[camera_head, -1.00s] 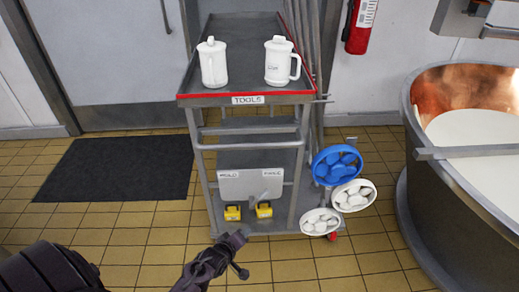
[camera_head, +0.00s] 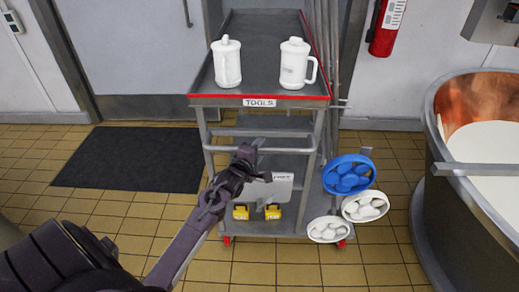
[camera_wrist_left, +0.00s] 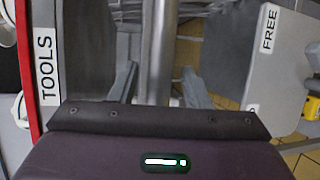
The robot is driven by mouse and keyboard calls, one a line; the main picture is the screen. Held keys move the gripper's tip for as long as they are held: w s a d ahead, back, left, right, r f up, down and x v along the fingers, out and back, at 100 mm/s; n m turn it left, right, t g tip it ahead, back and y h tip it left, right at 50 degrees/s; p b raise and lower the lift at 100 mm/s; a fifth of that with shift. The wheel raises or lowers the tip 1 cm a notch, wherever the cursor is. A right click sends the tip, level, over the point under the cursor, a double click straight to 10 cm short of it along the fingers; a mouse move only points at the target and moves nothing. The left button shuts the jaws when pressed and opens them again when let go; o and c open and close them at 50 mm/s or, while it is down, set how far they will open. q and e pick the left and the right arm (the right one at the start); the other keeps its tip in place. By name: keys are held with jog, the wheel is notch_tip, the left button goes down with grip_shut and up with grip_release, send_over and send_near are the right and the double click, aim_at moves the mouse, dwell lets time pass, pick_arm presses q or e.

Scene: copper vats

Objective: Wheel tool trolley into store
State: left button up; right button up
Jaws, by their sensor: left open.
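The tool trolley (camera_head: 262,101) stands ahead of me, a grey wheeled frame with a red-edged top tray and a "TOOLS" label. Its push bar (camera_head: 285,151) runs across the near side below the tray and also shows in the left wrist view (camera_wrist_left: 160,45). My left gripper (camera_head: 252,155) is at the left-middle part of this bar. In the left wrist view its open fingers (camera_wrist_left: 160,85) lie on either side of the bar; I cannot tell if they touch it. The gripper hides part of the board below. My right gripper is out of view.
Two white jugs (camera_head: 226,64) stand on the top tray. A copper vat (camera_head: 440,190) stands close on the right. A dark mat (camera_head: 130,158) lies left, before a grey door (camera_head: 135,45).

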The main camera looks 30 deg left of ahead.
pick_arm(q)
jog(key=shift+w, duration=0.2)
grip_shut()
jog(key=shift+a, duration=0.1)
